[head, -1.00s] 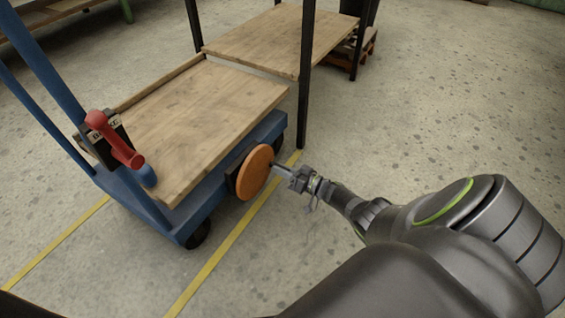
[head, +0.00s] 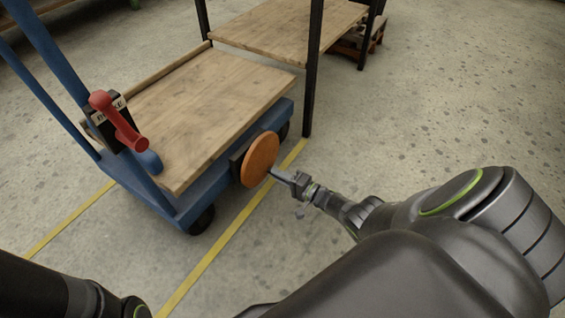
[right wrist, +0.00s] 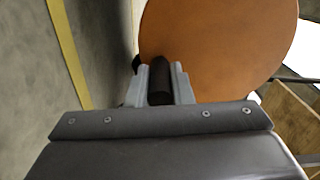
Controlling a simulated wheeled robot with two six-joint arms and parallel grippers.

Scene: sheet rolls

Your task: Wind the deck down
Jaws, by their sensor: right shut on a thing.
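The wooden deck (head: 200,105) lies on a blue trolley (head: 205,190) at centre left, close to the wooden shelf (head: 285,35) behind it. An orange round handwheel (head: 262,160) is mounted on the trolley's right side and fills much of the right wrist view (right wrist: 220,45). My right gripper (head: 279,175) is at the wheel's lower right, shut on its dark crank handle (right wrist: 159,82). The handle sits between both fingers in the right wrist view. My left arm shows at the lower left, but its gripper is out of view.
A red lever (head: 117,122) on a black brake plate is fixed to the trolley's blue upright. Yellow lines (head: 225,235) mark the floor around the trolley. A black shelf post (head: 311,80) stands beside the deck's far right corner. The floor to the right is open.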

